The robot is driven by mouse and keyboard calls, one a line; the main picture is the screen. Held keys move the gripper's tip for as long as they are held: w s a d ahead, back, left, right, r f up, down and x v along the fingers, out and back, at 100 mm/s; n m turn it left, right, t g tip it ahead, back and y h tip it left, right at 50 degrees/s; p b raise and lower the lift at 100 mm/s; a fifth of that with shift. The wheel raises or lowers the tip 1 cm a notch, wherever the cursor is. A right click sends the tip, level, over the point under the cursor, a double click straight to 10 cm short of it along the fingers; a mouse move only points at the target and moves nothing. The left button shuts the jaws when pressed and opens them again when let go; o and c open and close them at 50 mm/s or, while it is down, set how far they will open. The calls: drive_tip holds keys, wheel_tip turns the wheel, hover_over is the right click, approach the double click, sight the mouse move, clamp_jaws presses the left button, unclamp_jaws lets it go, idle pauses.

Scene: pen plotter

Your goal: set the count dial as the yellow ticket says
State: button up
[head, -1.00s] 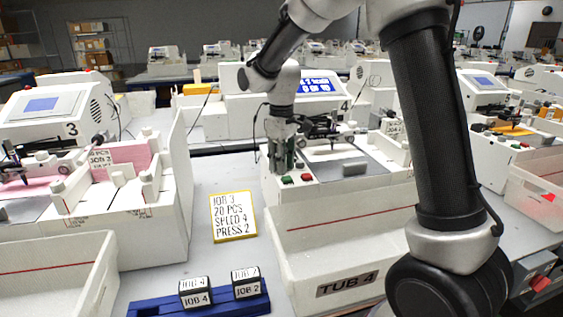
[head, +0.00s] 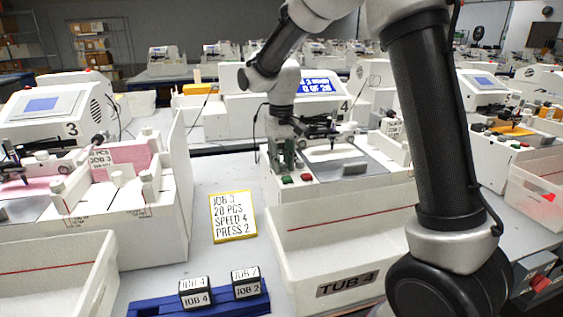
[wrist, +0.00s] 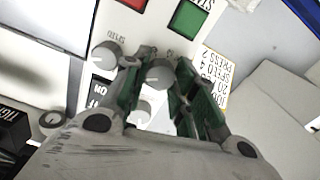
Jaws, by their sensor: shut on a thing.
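The yellow-edged ticket (head: 233,217) lies on the table in front of machine 4 and reads JOB 3, 20 PCS, SPEED 4, PRESS 2. Part of it shows in the wrist view (wrist: 218,80). My gripper (head: 286,158), with green fingers, is down at the left of machine 4's panel. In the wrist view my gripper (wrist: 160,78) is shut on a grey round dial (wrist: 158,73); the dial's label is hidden. The speed dial (wrist: 105,56) is beside it, and another pale knob (wrist: 143,108) shows between the fingers.
A green start button (wrist: 187,18) and a red button (wrist: 133,3) sit close to the dials. The lit blue screen (head: 318,86) stands behind. Tub 4 (head: 348,285) is in front, and a blue rack (head: 222,303) holds two job blocks.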

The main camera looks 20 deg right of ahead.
sight(282, 164)
drive_tip(key=shift+r, duration=0.1)
drive_tip(key=o, duration=0.8)
wheel_tip(282, 164, up, 12)
drive_tip(key=shift+f, duration=0.1)
